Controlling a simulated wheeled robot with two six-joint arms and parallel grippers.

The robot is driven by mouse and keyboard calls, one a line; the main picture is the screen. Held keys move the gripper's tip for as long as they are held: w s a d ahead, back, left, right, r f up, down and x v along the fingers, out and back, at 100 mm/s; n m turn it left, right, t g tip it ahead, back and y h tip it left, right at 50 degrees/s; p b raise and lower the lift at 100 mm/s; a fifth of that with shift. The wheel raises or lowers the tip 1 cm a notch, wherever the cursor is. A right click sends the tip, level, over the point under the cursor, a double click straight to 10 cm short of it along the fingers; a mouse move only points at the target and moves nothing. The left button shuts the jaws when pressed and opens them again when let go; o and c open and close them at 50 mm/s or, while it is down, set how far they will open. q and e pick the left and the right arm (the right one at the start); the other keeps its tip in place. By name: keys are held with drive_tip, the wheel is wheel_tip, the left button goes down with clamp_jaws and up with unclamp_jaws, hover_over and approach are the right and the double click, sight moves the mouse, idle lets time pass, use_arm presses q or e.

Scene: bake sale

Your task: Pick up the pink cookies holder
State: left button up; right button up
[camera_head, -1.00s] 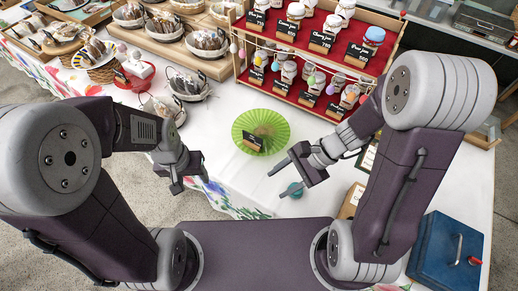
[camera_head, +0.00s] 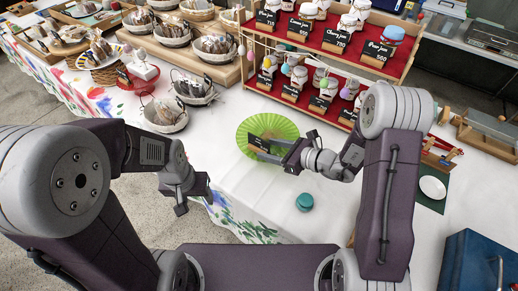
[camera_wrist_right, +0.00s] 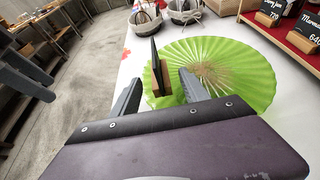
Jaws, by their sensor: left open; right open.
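A small sign holder, a dark card in a wooden base (camera_wrist_right: 162,80), stands on a green pleated round mat (camera_wrist_right: 235,75) in the right wrist view; its lettering does not show there. My right gripper (camera_wrist_right: 160,92) is open, its two fingers on either side of the holder's base. I cannot tell whether they touch it. In the head view my right gripper (camera_head: 262,149) reaches over the green mat (camera_head: 290,127) and partly hides the holder. My left gripper (camera_head: 194,201) is open and empty near the table's left edge.
A red two-tier rack (camera_head: 338,42) of jars with signs stands behind. Baskets (camera_head: 164,116) are at the back left. A blue box (camera_head: 478,262) is at the front right.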

sight(262, 148)
drive_tip(key=x, duration=0.3)
drive_tip(key=shift+w+a+f, duration=0.15)
drive_tip(key=shift+a+f, duration=0.1)
drive_tip(key=shift+a, duration=0.05)
drive_tip(key=shift+d+r, duration=0.1)
drive_tip(key=c, duration=0.4)
clamp_jaws()
drive_tip(key=shift+r+p, duration=0.4)
drive_tip(key=shift+r, duration=1.75)
drive_tip(key=w+r+p, duration=0.1)
drive_tip(key=w+r, duration=0.5)
drive_tip(key=w, duration=0.5)
drive_tip(key=shift+w+r+p, duration=0.3)
drive_tip(key=shift+p, duration=0.05)
drive_tip(key=shift+d, duration=0.15)
